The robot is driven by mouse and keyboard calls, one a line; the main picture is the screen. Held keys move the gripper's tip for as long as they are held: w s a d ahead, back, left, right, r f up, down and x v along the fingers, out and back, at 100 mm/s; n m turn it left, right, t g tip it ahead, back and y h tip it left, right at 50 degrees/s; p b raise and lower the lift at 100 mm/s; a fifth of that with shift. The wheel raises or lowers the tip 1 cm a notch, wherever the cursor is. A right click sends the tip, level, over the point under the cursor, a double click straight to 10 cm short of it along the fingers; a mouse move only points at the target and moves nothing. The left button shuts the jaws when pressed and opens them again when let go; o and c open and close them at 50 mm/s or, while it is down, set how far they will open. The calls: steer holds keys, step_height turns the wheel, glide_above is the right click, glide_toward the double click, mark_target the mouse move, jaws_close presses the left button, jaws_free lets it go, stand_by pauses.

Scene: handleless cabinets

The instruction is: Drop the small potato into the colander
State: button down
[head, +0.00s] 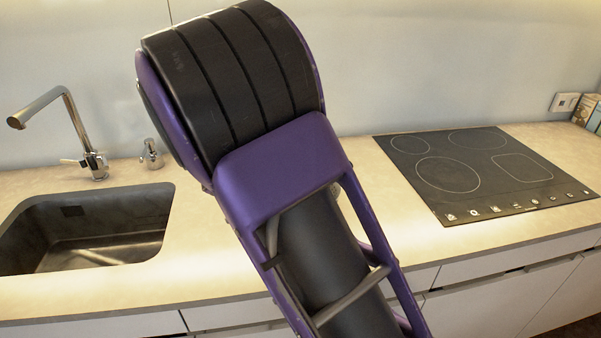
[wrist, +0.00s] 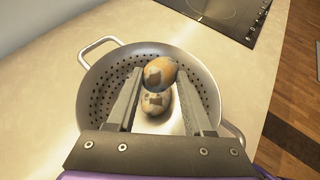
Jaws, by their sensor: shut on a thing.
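In the wrist view, my gripper (wrist: 160,76) is shut on the small potato (wrist: 159,68), a brown, patchy one between its fingertips. The gripper is over the opening of the metal colander (wrist: 97,82), a round, perforated bowl with two loop handles. A second, greyer potato-like shape (wrist: 155,107) shows between the fingers, just below the held potato in the picture. I cannot tell whether it is another potato or a reflection in the shiny bowl. In the head view my arm hides the colander, and the gripper and potato are not visible.
The colander stands on the beige countertop (wrist: 45,100). A black cooktop (head: 480,172) lies to the right and a sink (head: 95,225) with a tap (head: 75,130) to the left. A soap dispenser (head: 151,155) stands behind the sink. The wooden floor (wrist: 285,100) shows past the counter's edge.

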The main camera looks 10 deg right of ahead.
steer(key=shift+f, duration=0.55)
steer(key=shift+c, duration=1.1)
jaws_free()
steer(key=shift+r, duration=0.1)
steer(key=v, duration=1.7)
steer(key=shift+s+a, duration=0.1)
